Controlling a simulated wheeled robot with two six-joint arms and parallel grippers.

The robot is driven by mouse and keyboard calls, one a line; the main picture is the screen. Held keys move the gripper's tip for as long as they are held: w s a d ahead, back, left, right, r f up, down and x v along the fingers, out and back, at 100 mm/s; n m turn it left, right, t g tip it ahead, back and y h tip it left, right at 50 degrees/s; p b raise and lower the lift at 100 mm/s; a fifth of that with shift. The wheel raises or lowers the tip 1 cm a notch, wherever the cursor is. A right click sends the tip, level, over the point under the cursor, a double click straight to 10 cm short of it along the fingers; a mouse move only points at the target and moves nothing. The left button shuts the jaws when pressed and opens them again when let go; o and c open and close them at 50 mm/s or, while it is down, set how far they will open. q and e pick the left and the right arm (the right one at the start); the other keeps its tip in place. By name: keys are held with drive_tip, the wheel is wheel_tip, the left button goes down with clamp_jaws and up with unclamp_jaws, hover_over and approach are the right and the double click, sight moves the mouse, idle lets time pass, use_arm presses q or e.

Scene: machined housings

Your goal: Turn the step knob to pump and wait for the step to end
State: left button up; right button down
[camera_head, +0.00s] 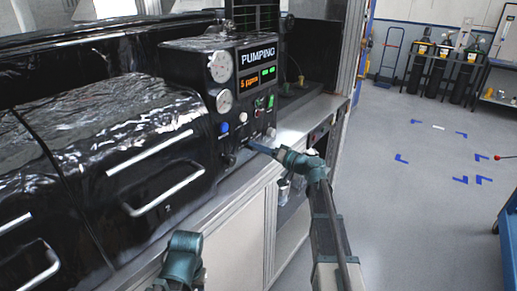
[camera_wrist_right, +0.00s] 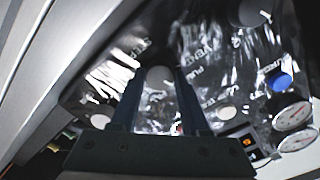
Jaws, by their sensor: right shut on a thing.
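The black control panel (camera_head: 196,62) stands on the bench beside the dark cabinets. My right gripper (camera_head: 250,144) reaches to the panel's lower front. In the right wrist view my right gripper (camera_wrist_right: 158,88) has its two dark fingers on either side of a round grey knob (camera_wrist_right: 160,76), shut on it. White lettering surrounds the knob; its pointer direction is unclear. Part of my left arm shows at the bottom of the head view; its fingers are not visible.
Two round gauges (camera_head: 221,67) and a blue button (camera_head: 224,127) sit on the panel near the gripper. Black cabinets with metal handles (camera_head: 150,153) fill the left. Open floor (camera_head: 420,220) lies at right, with gas cylinders (camera_head: 440,65) behind.

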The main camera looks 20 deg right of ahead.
drive_tip(key=shift+c, duration=2)
unclamp_jaws()
drive_tip(key=v, duration=1.3)
drive_tip(key=shift+s+d, duration=0.25)
drive_tip(key=shift+s, duration=0.05)
